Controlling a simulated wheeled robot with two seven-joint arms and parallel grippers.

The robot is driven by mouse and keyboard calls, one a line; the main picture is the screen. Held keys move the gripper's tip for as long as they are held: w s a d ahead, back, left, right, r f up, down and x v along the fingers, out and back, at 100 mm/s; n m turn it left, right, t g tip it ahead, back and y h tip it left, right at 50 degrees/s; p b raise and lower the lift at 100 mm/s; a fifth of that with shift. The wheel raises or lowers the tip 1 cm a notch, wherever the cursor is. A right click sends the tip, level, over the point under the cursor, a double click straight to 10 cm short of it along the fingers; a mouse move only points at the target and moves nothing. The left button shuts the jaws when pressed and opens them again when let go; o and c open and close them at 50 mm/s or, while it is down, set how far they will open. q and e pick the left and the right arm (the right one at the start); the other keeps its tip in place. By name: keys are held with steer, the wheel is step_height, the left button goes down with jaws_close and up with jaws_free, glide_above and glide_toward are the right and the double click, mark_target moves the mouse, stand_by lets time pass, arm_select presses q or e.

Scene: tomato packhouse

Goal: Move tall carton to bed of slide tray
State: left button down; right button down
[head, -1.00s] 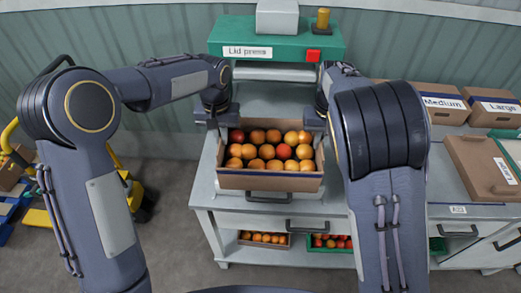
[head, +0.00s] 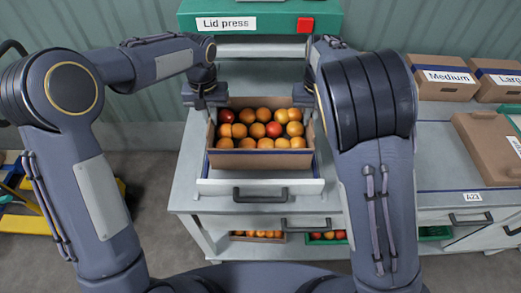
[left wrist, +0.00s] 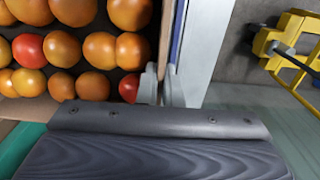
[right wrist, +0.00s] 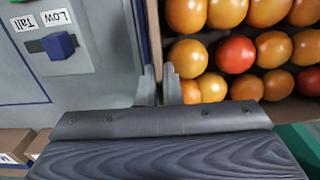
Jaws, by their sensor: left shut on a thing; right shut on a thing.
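The tall carton (head: 262,160) is an open brown box filled with orange and red tomatoes, in the middle of the head view. It is level, over the bed of the slide tray (head: 218,187), within its side edges; whether its base touches the bed is hidden. My left gripper (head: 209,108) is shut on the carton's left wall, also seen in the left wrist view (left wrist: 160,86). My right gripper (right wrist: 162,86) is shut on the opposite wall (right wrist: 153,35); in the head view my right arm partly hides it.
The green lid press (head: 260,22) stands behind the carton. Cartons marked Medium (head: 446,78) and Large (head: 497,85) and a flat brown board (head: 485,145) are at right. A Tall/Low switch (right wrist: 59,45) is beside the tray. Tomato crates (head: 258,236) sit on the lower shelf.

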mark_target(213, 127)
arm_select(q)
steer(key=shift+f, duration=0.1)
arm_select(e)
steer(key=shift+f, duration=0.1)
stand_by(0.3)
